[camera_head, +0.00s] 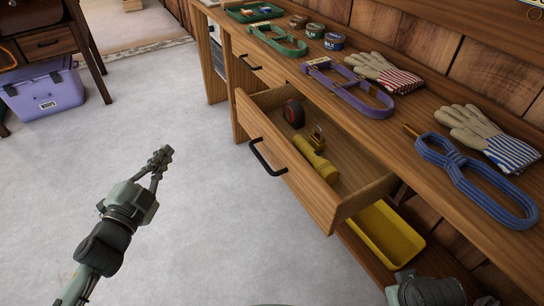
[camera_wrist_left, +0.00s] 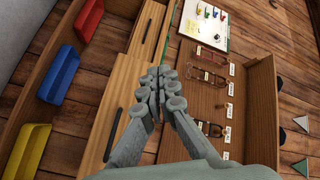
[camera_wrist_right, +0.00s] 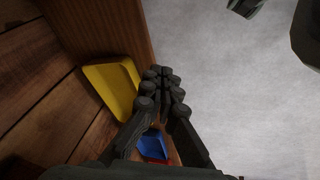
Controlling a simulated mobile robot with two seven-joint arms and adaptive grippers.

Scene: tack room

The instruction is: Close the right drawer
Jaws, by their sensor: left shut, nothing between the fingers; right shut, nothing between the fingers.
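The right drawer (camera_head: 290,180) stands pulled out from the wooden bench, showing its inside. Its front carries a black bar handle (camera_head: 267,160). In it lie a yellow flashlight (camera_head: 316,160), a brass padlock (camera_head: 317,138) and a round dark and red item (camera_head: 293,113). My left gripper (camera_head: 162,157) is shut and empty over the floor, left of the drawer front and apart from it. It also shows in the left wrist view (camera_wrist_left: 164,90). My right gripper (camera_wrist_right: 162,88) is shut and empty near a yellow bin. In the head view only part of the right arm shows, bottom right.
Another drawer (camera_head: 250,65), farther left, looks shut. The yellow bin (camera_head: 384,234) sits below the open drawer. Gloves (camera_head: 480,130), a blue rope halter (camera_head: 480,185) and tins lie on the benchtop. A purple cooler (camera_head: 45,90) stands far left. The floor before the drawer is clear.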

